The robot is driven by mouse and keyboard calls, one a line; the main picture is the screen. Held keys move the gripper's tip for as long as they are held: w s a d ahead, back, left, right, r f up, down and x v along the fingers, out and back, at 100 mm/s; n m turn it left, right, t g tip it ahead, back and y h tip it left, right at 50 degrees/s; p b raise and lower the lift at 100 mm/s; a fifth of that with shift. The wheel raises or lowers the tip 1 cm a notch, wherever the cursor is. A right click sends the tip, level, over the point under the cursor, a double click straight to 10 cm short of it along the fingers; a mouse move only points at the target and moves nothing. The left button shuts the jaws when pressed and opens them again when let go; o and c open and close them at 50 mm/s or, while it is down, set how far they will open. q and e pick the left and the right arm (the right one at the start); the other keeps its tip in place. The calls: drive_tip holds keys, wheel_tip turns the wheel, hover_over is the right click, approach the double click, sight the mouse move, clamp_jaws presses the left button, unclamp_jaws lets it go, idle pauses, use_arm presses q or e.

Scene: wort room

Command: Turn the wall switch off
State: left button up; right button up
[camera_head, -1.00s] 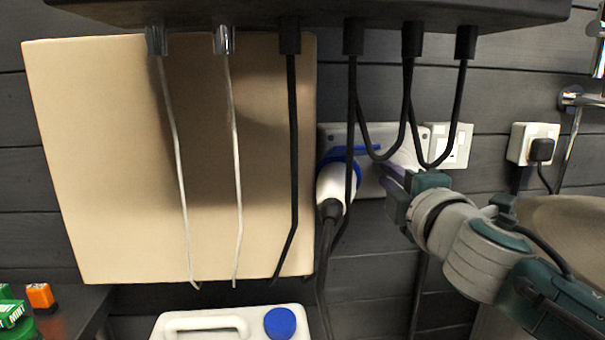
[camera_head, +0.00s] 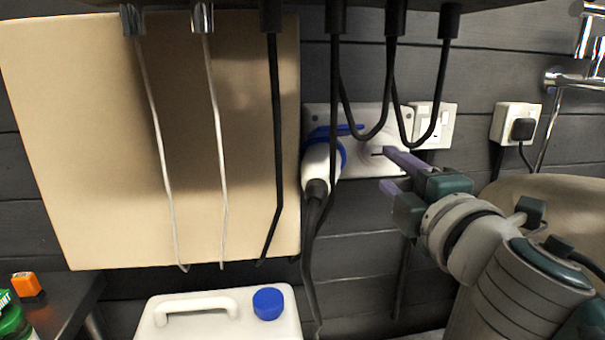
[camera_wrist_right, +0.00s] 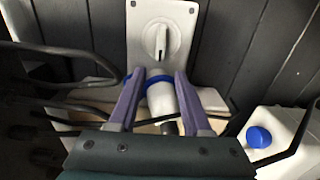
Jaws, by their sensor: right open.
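A pale wall plate (camera_head: 358,170) carries a rotary switch knob (camera_wrist_right: 161,40) and, beside it, a white plug with a blue collar (camera_head: 318,165). In the right wrist view the knob's raised grip runs roughly up and down the picture. In the head view the knob is partly hidden by my upper finger. My right gripper (camera_head: 387,168) is open and empty, its two purple fingers in front of the plate, near the knob. In the wrist view its fingertips (camera_wrist_right: 160,75) appear below the knob, either side of the blue collar; contact cannot be told. My left gripper is out of view.
A white switch plate (camera_head: 447,128) and a socket with a black plug (camera_head: 520,127) are to the right. Black cables (camera_head: 336,80) hang from an overhead unit before the plate. A tan board (camera_head: 100,130) and white canister (camera_head: 200,318) are at left.

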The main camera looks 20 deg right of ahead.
drive_tip(key=shift+v, duration=1.7)
drive_tip(key=s+f+m+g+p, duration=0.3)
drive_tip(key=s+f+m+g, duration=0.4)
drive_tip(key=s+m+g, duration=0.35)
drive_tip(key=s+a+m+g+y+p, duration=0.35)
drive_tip(key=s+a, duration=0.55)
drive_tip(key=s, duration=0.4)
wheel_tip(320, 180, up, 36)
drive_tip(key=p, duration=3.5)
drive_tip(key=shift+d+n+y, duration=0.2)
drive_tip(key=shift+n+y, duration=0.1)
drive_tip(key=shift+y, duration=0.05)
